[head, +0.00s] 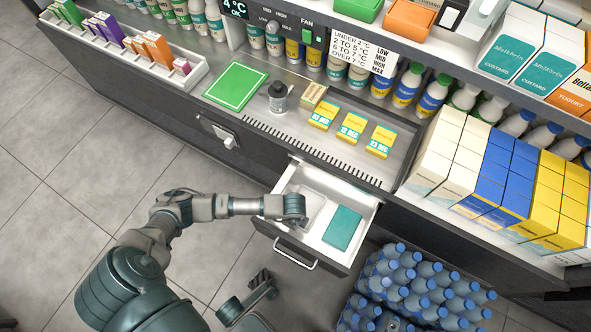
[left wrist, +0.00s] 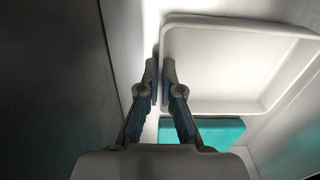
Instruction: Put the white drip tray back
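The white drip tray (left wrist: 240,65) is a shallow tray with rounded corners. It lies inside the open white-lined drawer (head: 368,213); in the head view my gripper partly hides the tray (head: 314,207). My left gripper (left wrist: 160,68) reaches down into the drawer. Its fingers are close together on either side of the tray's near-left wall, with the wall in the narrow gap between them. In the head view the left gripper (head: 298,212) is at the tray's left side.
A flat teal box (head: 342,228) lies in the drawer beside the tray. Blue-capped bottles (head: 410,290) stand right of the drawer.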

